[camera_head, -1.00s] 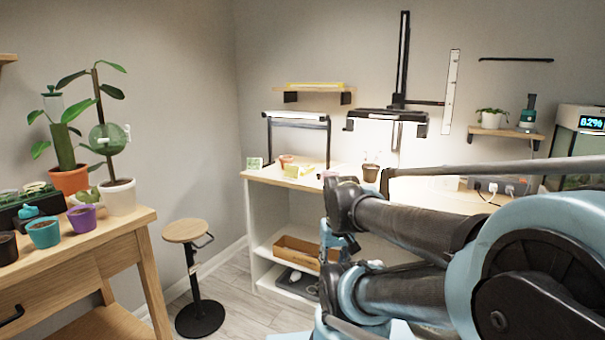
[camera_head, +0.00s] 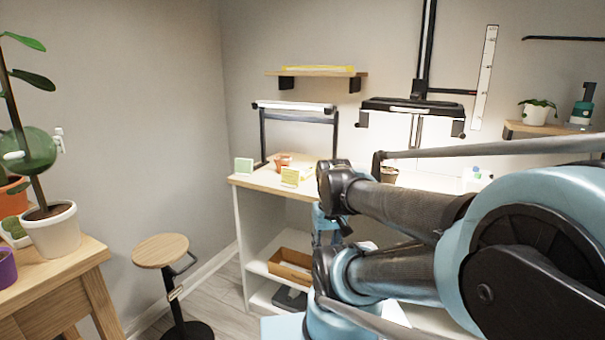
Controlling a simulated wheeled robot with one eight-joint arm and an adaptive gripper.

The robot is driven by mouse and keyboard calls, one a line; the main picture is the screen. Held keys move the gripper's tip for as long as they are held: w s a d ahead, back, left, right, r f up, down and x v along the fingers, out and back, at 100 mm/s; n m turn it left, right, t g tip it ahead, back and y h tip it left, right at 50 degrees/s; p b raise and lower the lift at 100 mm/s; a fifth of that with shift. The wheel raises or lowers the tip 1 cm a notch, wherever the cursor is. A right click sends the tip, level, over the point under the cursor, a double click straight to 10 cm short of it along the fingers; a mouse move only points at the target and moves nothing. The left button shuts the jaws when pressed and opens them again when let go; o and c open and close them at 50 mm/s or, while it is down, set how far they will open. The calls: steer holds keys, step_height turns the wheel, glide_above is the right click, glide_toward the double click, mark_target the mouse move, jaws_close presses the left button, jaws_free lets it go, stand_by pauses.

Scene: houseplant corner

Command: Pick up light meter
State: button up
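I cannot make out a light meter for certain in the head view. A small pale card-like thing with a green face (camera_head: 243,167) stands at the left end of the white workbench (camera_head: 262,182). A yellow-green block or card (camera_head: 291,176) stands to its right, near the front edge. Both are too small to identify. My blue and black arm fills the right and lower middle of the view and hides much of the bench. My gripper's fingers cannot be seen.
A small terracotta pot (camera_head: 284,159) and a dark pot (camera_head: 389,174) stand on the bench. A wooden tray (camera_head: 290,265) lies on its shelf. A round stool (camera_head: 161,250) stands between the bench and the wooden plant table (camera_head: 75,285). Some floor is clear beside the stool.

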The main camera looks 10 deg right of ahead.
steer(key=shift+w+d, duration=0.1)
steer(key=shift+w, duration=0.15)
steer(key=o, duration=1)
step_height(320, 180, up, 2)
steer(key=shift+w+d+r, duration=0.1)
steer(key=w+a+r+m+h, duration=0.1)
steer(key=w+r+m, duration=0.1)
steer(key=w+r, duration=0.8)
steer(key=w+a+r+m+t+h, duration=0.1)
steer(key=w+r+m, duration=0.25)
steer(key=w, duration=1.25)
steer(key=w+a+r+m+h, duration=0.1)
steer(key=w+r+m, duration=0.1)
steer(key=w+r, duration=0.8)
glide_above(304, 171)
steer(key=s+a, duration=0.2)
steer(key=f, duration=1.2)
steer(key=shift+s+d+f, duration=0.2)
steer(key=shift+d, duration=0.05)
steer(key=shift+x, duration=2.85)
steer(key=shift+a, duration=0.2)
